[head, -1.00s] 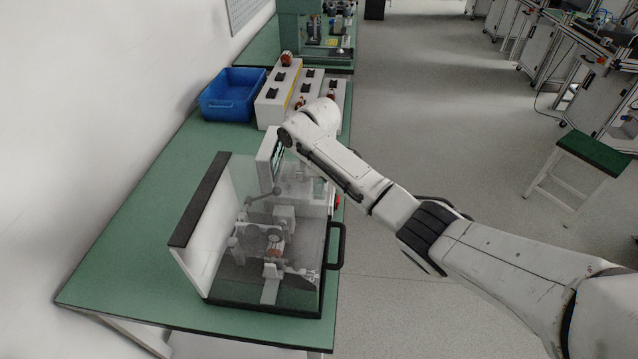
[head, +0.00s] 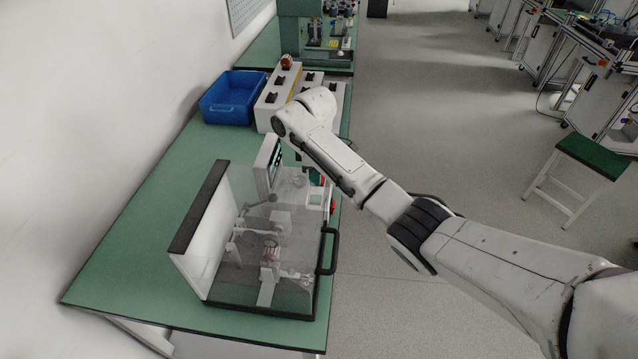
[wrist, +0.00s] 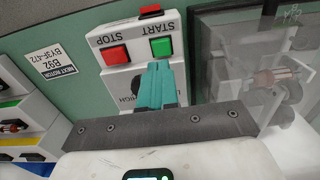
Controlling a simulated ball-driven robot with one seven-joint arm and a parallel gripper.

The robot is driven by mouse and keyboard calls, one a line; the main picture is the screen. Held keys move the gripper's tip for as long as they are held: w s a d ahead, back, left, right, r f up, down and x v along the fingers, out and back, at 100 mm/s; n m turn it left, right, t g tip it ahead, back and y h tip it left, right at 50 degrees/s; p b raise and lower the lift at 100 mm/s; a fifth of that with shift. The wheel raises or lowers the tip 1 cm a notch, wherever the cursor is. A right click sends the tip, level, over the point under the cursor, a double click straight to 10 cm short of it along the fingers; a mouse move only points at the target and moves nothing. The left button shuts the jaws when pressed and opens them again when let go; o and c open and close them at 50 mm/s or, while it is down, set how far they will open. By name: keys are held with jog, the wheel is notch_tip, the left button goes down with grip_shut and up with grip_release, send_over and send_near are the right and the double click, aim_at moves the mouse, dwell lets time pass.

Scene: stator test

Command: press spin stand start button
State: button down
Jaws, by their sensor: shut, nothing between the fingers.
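The green START button (wrist: 162,46) sits on the white control box (wrist: 138,38) in the wrist view. The red STOP button (wrist: 115,54) is to its left. My gripper (wrist: 160,66) has teal fingers shut together with nothing between them. Its tips are just below the START button in the picture, and I cannot tell whether they touch the box. In the head view, the spin stand with its clear guard (head: 265,240) stands on the green bench. My wrist is above and behind it, and my arm hides most of the gripper and the buttons.
A blue bin (head: 232,97) and a white box with dark switches (head: 275,98) stand farther back on the bench (head: 130,245). The clear guard is close to the right of my gripper in the wrist view. A stool (head: 590,160) stands on the open floor at right.

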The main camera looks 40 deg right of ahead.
notch_tip(320, 180, up, 8)
jog(key=shift+f, duration=0.15)
dwell(0.6)
notch_tip(320, 180, up, 8)
jog(key=p, duration=0.3)
dwell(0.7)
